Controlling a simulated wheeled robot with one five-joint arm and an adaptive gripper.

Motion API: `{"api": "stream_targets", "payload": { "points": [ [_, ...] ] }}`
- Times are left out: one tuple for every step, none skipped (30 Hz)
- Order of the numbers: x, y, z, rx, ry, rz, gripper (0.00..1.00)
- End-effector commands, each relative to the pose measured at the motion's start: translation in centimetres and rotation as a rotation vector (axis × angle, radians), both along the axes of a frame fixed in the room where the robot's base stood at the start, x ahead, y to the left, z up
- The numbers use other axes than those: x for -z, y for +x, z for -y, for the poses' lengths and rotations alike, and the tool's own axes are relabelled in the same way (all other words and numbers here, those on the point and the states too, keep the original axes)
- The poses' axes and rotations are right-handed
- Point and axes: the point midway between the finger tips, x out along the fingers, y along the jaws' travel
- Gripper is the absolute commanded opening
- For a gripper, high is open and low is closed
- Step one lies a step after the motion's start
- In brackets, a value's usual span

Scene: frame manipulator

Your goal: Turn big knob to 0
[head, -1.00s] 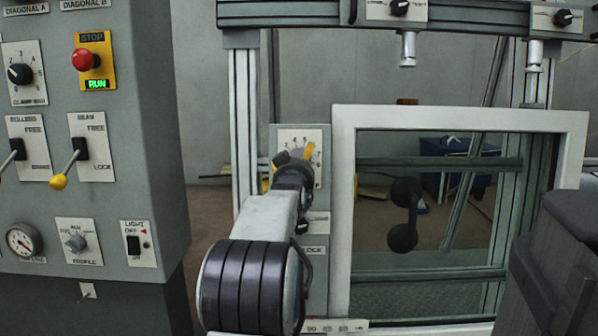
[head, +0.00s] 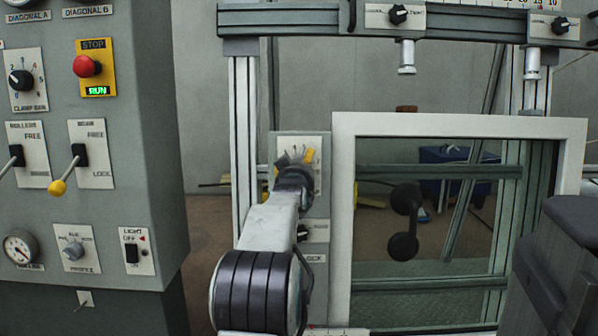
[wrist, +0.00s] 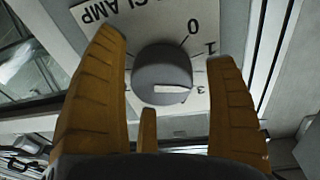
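The big grey knob (wrist: 163,75) sits on a white plate (wrist: 105,12) lettered CLAMP, with numbers around it, in the wrist view. Its white pointer mark faces right, below the 1 and towards a digit I cannot read surely; the 0 is at its upper right. My gripper (wrist: 166,48) is open, its yellow fingers on either side of the knob with visible gaps. In the head view my gripper (head: 296,162) is in front of the numbered plate (head: 313,143) and hides most of the knob.
A white-framed window (head: 345,220) with a dark handle (head: 404,222) stands right of the plate. A smaller black knob (head: 302,233) is below. A grey control cabinet (head: 150,110) with switches and a red stop button (head: 86,66) is at left.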

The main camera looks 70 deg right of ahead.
Motion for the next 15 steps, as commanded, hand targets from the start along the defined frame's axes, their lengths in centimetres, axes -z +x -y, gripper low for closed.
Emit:
{"api": "stream_targets", "payload": {
  "points": [
    [-0.01,0.00,-0.01,0.000,0.000,0.000,0.74],
    [-0.01,0.00,-0.01,0.000,0.000,0.000,0.71],
    [-0.01,0.00,-0.01,0.000,0.000,0.000,0.67],
    [-0.02,0.00,-0.02,0.000,0.000,0.000,0.65],
    [-0.02,0.00,-0.02,0.000,0.000,0.000,0.62],
    [-0.02,0.00,-0.02,0.000,0.000,0.000,0.58],
    [-0.02,0.00,-0.02,0.000,0.000,0.000,0.56],
    [-0.01,0.01,-0.02,0.000,0.000,0.000,0.53],
    [0.00,0.01,-0.02,0.000,0.000,0.000,0.50],
    [0.02,0.01,-0.02,0.000,0.001,0.000,0.47],
    [0.03,0.02,-0.01,0.000,0.001,0.000,0.44],
    [0.05,0.03,-0.02,0.000,0.001,0.000,0.41],
    [0.06,0.03,-0.02,0.000,0.001,0.000,0.38],
    [0.08,0.04,-0.01,-0.001,0.002,0.000,0.35],
    [0.10,0.04,-0.01,-0.001,0.002,0.000,0.32]
  ]
}}
